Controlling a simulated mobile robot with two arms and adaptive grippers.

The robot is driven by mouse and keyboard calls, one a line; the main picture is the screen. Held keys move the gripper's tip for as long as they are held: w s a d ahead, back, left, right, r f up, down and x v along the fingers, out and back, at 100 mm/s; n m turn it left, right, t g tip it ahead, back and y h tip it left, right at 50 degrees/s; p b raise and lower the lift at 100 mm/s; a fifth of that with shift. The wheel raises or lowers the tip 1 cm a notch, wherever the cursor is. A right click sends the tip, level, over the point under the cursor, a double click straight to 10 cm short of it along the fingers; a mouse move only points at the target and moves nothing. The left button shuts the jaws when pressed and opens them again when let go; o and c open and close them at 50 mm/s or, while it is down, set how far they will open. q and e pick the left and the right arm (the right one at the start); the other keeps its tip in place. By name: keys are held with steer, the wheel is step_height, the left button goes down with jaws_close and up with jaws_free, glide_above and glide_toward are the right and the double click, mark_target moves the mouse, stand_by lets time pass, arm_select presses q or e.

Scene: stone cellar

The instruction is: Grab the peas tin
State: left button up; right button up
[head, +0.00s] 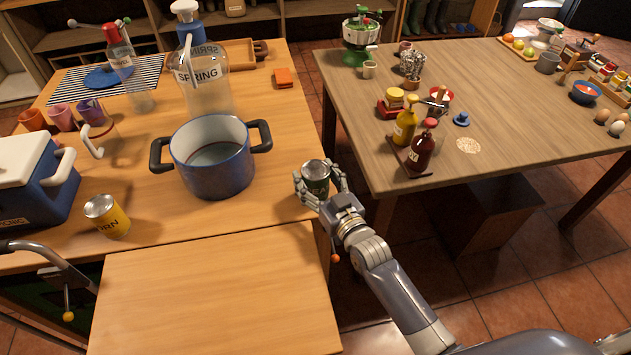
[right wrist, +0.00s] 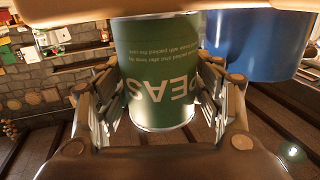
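The peas tin (head: 316,180) is a small dark green can with a metal lid, upright at the right edge of the left wooden table. In the right wrist view its green label (right wrist: 160,70) reads PEAS upside down. My right gripper (head: 318,177) is around it, one finger on each side. The fingers (right wrist: 158,75) lie against or very close to the can's sides; I cannot tell whether they press on it. My left gripper is not in view.
A blue pot (head: 214,172) stands left of the tin and shows in the right wrist view (right wrist: 255,45). A yellow corn tin (head: 107,216) is farther left. A gap separates this table from the right table (head: 530,110). The front board (head: 210,295) is bare.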

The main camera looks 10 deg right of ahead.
steer(key=c, duration=0.7)
steer(key=shift+r, duration=0.1)
steer(key=shift+r, duration=0.1)
